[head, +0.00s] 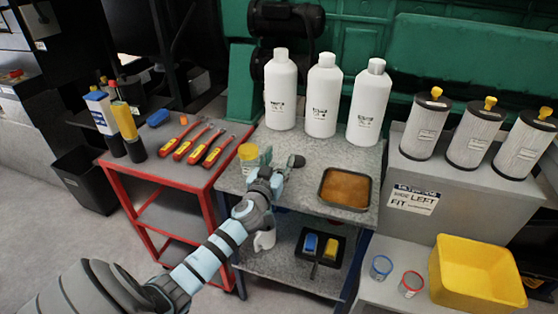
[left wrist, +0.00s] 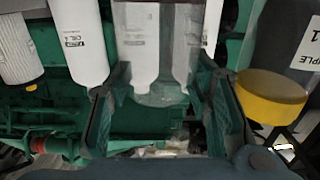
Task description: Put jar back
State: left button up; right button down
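A yellow-lidded jar (head: 248,157) stands on the grey table beside my left gripper. In the left wrist view, a yellow lid on a dark grey body (left wrist: 272,97) marked "SAMPLE 1" shows at the right, outside the fingers. My left gripper (head: 280,160) is low over the table, just right of the jar. In the wrist view its two teal fingers (left wrist: 162,85) stand apart. A see-through, jar-like shape (left wrist: 160,70) shows between them, with white bottles behind it. I cannot tell whether the fingers grip it. My right gripper is not in view.
Three white bottles (head: 321,98) stand behind the gripper. A tray with brown contents (head: 346,187) lies to its right. A red cart (head: 155,180) with tools is on the left. Filters (head: 425,128) and a yellow bin (head: 478,270) are on the right.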

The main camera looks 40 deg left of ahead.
pick_arm(q)
jog(key=shift+o, duration=1.2)
